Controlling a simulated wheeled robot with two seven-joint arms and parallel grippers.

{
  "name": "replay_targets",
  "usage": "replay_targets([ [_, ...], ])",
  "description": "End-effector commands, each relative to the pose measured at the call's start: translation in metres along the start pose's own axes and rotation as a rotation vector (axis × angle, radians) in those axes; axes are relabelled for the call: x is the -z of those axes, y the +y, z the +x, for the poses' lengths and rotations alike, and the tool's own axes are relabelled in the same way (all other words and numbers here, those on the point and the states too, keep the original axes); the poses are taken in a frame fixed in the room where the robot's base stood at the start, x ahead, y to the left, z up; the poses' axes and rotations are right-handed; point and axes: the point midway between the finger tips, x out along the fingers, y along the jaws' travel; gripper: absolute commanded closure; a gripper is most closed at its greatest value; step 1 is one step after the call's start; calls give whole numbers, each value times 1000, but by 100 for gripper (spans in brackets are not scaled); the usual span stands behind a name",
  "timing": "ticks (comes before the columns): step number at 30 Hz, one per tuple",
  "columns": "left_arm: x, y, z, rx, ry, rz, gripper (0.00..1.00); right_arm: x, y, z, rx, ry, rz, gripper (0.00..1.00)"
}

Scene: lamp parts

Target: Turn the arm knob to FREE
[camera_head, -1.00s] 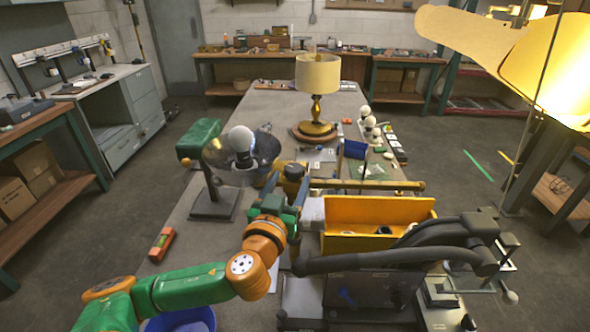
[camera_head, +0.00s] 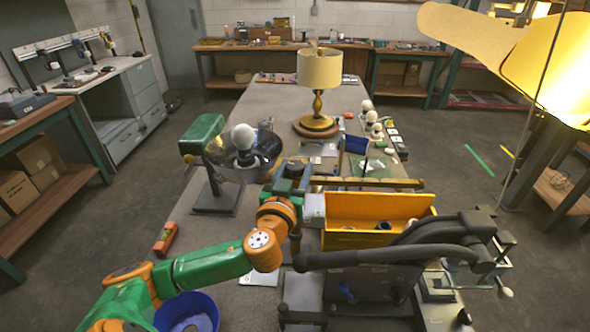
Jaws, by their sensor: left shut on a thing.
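My left arm comes in from the lower left, and its left gripper (camera_head: 290,172) is over the middle of the table, at the left end of a brass rod (camera_head: 368,184). The gripper is shut on a small part there, largely hidden by its fingers; I take it to be the arm knob. No FREE mark can be read at this size. Just left stands a dark stand (camera_head: 214,197) with an upright post, near a green shade-like part (camera_head: 203,133) and a white bulb (camera_head: 243,137) in a dark dish. My right gripper is not in view.
A yellow bin (camera_head: 375,208) and a dark machine with a thick curved arm (camera_head: 390,257) crowd the right front. A brass lamp with a cream shade (camera_head: 320,70) stands behind. A blue bowl (camera_head: 187,313) is at lower left. The far-left tabletop (camera_head: 275,95) is fairly clear.

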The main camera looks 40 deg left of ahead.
Motion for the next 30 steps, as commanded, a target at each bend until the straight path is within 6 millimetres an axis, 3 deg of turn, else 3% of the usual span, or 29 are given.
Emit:
replay_targets([
  [12, -3, 0, 1, 330, 4, -8, 100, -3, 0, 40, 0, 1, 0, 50],
  [25, 1, 0, 0, 392, 1, 0, 100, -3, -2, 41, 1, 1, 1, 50],
  [26, 1, 0, 0, 392, 1, 0, 43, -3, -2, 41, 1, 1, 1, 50],
  [27, 1, 0, 0, 392, 1, 0, 34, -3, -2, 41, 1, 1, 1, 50],
  [30, 1, 0, 0, 391, 0, 0, 34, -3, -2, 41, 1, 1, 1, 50],
])
